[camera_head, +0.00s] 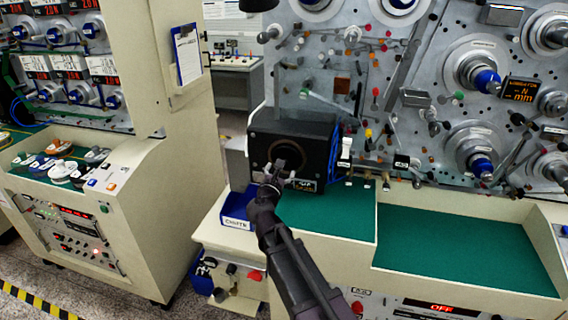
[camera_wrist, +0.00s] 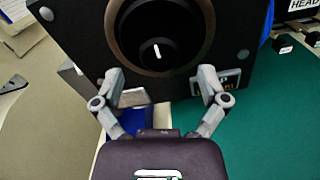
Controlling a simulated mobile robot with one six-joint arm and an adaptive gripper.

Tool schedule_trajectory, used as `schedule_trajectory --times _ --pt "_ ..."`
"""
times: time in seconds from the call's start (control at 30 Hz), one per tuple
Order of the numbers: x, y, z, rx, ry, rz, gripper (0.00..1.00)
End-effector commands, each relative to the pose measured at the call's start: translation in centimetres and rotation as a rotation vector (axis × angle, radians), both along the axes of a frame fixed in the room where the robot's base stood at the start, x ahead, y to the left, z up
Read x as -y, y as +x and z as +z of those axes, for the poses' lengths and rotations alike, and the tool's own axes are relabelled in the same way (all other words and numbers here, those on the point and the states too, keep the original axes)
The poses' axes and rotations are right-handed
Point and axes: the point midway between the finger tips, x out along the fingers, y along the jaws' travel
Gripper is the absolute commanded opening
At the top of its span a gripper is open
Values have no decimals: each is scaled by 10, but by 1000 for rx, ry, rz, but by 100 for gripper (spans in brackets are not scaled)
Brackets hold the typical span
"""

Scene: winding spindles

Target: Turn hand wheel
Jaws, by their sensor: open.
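The hand wheel (camera_wrist: 187,32) is a black disc in a brownish ring on the front of a black box (camera_head: 315,128). In the wrist view it fills the upper middle, its top cut off. A small black knob (camera_wrist: 156,54) with a white mark stands low on it. My gripper (camera_wrist: 165,90) is open, its two fingers spread below the knob, with nothing between them. In the head view my gripper (camera_head: 276,178) is in front of the box and partly hides the wheel. I cannot tell whether a finger touches the box.
A blue bin (camera_head: 236,208) sits just left below the box. A green work surface (camera_head: 335,214) with a raised cream rim lies to the right. Spindles and blue cables crowd the metal panel (camera_head: 330,50) behind. Another cabinet (camera_head: 120,190) stands at left, with floor between.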

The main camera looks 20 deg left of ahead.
Motion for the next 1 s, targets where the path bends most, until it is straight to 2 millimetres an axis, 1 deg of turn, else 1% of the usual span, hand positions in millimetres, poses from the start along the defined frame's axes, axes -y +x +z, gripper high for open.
schedule_trajectory --times 0.03,0.1,0.3,0.5,0.77,0.8,0.87,0.9,0.97,1.0 --pt "-2 11 0 0 0 -1 93" --pt "-2 20 0 0 0 -1 93" --pt "-2 38 0 0 0 0 93" --pt "-2 45 0 0 0 0 93" --pt "-2 45 0 0 0 0 93" --pt "-2 45 0 0 0 0 87" --pt "-1 45 0 0 0 0 69" --pt "-2 45 0 0 0 0 57" --pt "-2 45 0 0 0 0 39" --pt "-2 45 0 0 0 0 28"
